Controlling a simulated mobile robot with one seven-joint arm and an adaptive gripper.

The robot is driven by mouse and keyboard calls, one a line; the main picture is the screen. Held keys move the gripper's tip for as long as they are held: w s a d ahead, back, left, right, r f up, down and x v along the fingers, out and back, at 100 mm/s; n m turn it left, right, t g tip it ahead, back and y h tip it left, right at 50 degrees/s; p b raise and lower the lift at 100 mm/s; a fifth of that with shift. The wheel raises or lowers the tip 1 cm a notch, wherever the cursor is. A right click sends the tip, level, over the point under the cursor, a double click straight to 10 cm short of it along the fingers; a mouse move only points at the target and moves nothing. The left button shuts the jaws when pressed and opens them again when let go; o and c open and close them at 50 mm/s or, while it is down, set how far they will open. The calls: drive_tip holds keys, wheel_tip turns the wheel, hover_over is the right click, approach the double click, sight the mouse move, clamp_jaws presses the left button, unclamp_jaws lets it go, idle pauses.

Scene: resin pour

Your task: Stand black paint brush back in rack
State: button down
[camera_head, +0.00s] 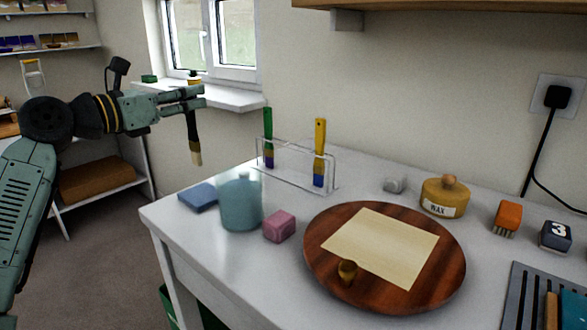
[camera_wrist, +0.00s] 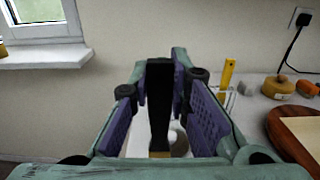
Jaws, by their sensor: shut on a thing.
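My gripper (camera_head: 188,98) is shut on the black paint brush (camera_head: 192,128). The brush hangs bristles down beyond the table's left end, below the window sill. In the wrist view the black brush handle (camera_wrist: 159,95) stands between the purple pads of my gripper (camera_wrist: 165,100). The clear rack (camera_head: 298,163) stands on the table to the right of my gripper and apart from the brush. It holds a green brush (camera_head: 268,128) at its left and a yellow brush (camera_head: 320,135) toward its right, with a gap between them. In the wrist view the rack is mostly hidden.
A blue-grey jar (camera_head: 240,203), a blue block (camera_head: 199,197) and a pink block (camera_head: 279,227) stand in front of the rack. A round wooden board (camera_head: 320,262), a wax pot (camera_head: 445,197) and an orange brush (camera_head: 507,217) are to the right. The window sill (camera_head: 200,94) is behind my gripper.

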drive_tip(key=w+d+r+p, duration=0.2)
drive_tip(key=w+d+r, duration=0.3)
drive_tip(key=d, duration=0.5)
drive_tip(key=w+d+r+p, duration=0.2)
drive_tip(key=w+d+r, duration=0.3)
drive_tip(key=d, duration=0.5)
wheel_tip(320, 180, down, 17)
drive_tip(key=w+b, duration=0.1)
drive_tip(key=b, duration=1)
drive_tip(key=shift+w+a+b, duration=0.15)
drive_tip(key=shift+a+b, duration=0.05)
drive_tip(key=shift+b, duration=0.2)
drive_tip(key=shift+r, duration=0.1)
drive_tip(key=c, duration=1.4)
unclamp_jaws()
drive_tip(key=shift+c, duration=0.2)
drive_tip(key=shift+o, duration=0.2)
drive_tip(key=o, duration=0.4)
drive_tip(key=shift+o, duration=0.2)
